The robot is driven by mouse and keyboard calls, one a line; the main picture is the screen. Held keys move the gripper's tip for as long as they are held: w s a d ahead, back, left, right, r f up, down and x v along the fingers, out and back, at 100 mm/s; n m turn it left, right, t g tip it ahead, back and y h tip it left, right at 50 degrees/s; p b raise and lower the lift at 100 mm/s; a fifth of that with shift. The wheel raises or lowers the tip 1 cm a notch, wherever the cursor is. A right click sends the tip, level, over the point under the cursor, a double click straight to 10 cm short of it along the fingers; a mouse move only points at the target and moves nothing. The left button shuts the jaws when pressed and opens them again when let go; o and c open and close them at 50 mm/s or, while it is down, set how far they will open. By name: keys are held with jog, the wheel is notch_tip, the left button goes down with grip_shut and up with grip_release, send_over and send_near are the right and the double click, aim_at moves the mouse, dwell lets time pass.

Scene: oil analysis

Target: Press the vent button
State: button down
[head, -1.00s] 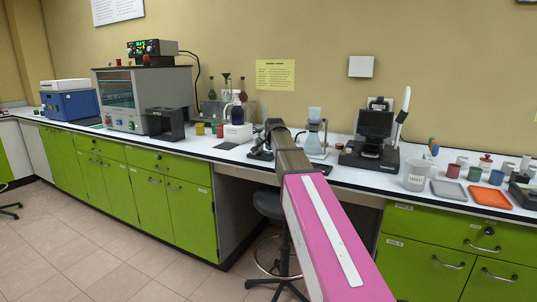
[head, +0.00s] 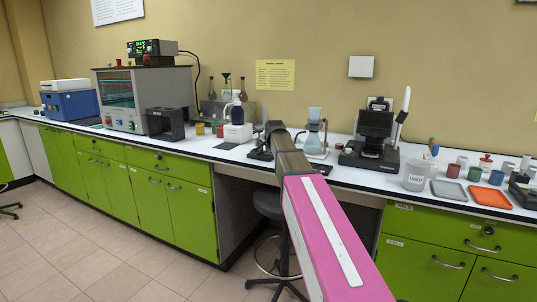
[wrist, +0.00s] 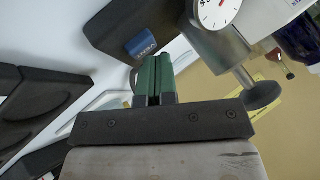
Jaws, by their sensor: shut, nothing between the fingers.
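My gripper (wrist: 153,82) shows in the wrist view, its green fingers shut together and empty. A blue block with pale lettering (wrist: 142,44) sits on a dark base (wrist: 125,22) just beyond the fingertips. It may be the vent button, but I cannot read the lettering for certain. The fingertips appear close to the block; I cannot tell whether they touch it. A round white dial gauge (wrist: 217,10) on a metal cylinder (wrist: 212,48) is to the right of the fingers. In the head view my arm hides the fingers.
A metal rod with a dark round end (wrist: 262,95) lies right of my gripper. A stool (head: 270,203) is below.

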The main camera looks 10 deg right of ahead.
jog(key=shift+r, duration=0.9)
jog(key=shift+r, duration=0.1)
jog(key=shift+r, duration=2.4)
